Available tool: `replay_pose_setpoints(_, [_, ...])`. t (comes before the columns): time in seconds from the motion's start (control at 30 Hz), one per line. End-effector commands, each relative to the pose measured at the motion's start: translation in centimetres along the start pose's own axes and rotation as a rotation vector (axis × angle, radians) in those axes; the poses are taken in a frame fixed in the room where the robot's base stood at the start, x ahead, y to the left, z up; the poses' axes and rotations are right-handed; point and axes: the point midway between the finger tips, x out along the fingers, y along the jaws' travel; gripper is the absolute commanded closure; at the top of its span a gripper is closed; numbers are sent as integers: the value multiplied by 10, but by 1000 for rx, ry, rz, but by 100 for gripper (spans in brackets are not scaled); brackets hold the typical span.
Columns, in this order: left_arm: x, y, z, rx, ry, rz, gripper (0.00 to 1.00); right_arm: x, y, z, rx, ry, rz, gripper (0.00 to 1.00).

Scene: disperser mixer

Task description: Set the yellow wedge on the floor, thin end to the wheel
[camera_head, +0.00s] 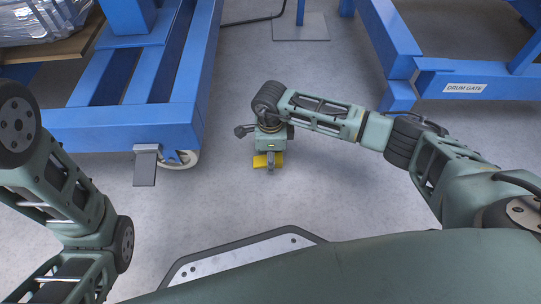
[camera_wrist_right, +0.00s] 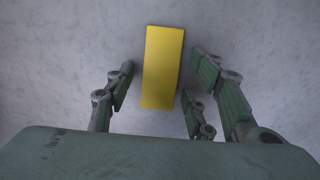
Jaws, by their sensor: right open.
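The yellow wedge (camera_head: 260,161) lies on the grey floor, right of the blue frame's caster wheel (camera_head: 184,160), with bare floor between them. My right gripper (camera_head: 270,163) is over the wedge and hides part of it. In the right wrist view the wedge (camera_wrist_right: 162,66) lies lengthwise between the open fingers of the gripper (camera_wrist_right: 163,88), with gaps on both sides. I cannot tell which end is thin. The wheel is partly hidden under the frame. My left arm shows at the left, but its gripper is out of view.
The blue frame (camera_head: 120,127) stands at the left, with a grey pedal (camera_head: 145,165) beside the wheel. Another blue frame with a "DRUM GATE" label (camera_head: 465,88) stands at the right. A grey floor plate (camera_head: 300,27) is at the back. Floor around the wedge is clear.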

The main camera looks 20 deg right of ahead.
Motion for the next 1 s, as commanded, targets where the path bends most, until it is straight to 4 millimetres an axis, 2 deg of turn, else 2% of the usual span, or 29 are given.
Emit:
replay_pose_setpoints(0.27, [1, 0, 0, 1, 0, 0, 100, -2, 0, 0, 0, 0, 0, 51])
replay_pose_setpoints(0.47, [12, -3, 4, 1, 0, 0, 100, -17, 0, 0, 0, 0, -1, 51])
replay_pose_setpoints(0.67, [35, -7, 12, 1, 0, 0, 100, -46, 0, 0, 0, 1, -1, 51])
replay_pose_setpoints(1.0, [78, -16, 27, 1, 2, 0, 100, -106, 0, 0, 0, 0, -1, 51])
